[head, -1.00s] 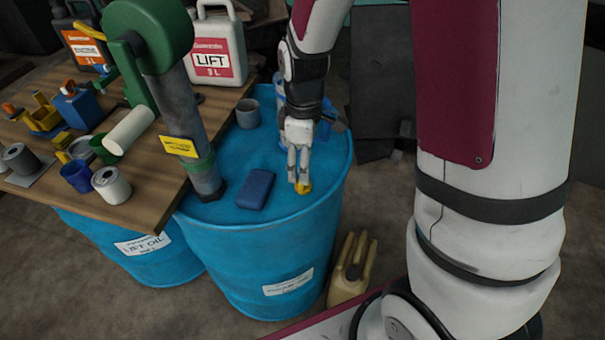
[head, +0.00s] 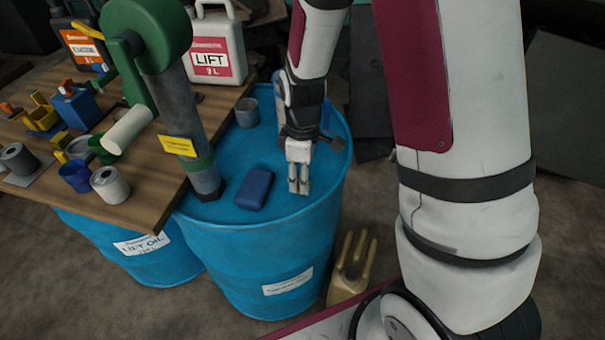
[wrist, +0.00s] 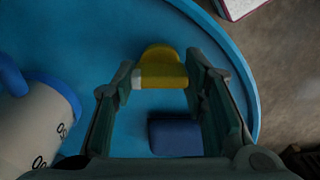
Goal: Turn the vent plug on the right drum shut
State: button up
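The right drum (head: 290,235) is a blue barrel with a white label. My gripper (head: 299,186) points down over the front right of its lid. In the wrist view the yellow vent plug (wrist: 162,72) lies between the two fingertips of my gripper (wrist: 160,80), one finger on each side. The fingers look very close to its sides, but I cannot tell whether they press on it. In the head view my gripper hides the plug. The plug's thread and seat cannot be seen.
A dark blue block (head: 255,188) lies on the lid left of my gripper. A grey cup (head: 247,112) stands farther back. A green-topped pump (head: 180,120) rises at the left, beside the cluttered wooden board (head: 140,205).

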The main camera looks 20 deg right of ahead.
jog(key=shift+m, duration=0.3)
jog(key=m, duration=0.3)
jog(key=shift+m+p, duration=0.3)
jog(key=shift+p, duration=0.1)
jog(key=m+p, duration=0.1)
jog(key=m, duration=0.3)
jog(key=m+p, duration=0.1)
jog(key=m, duration=0.4)
jog(key=m+p, duration=0.1)
jog(key=m, duration=0.3)
jog(key=shift+m, duration=0.3)
jog(key=o, duration=1.2)
jog(key=shift+c, duration=0.2)
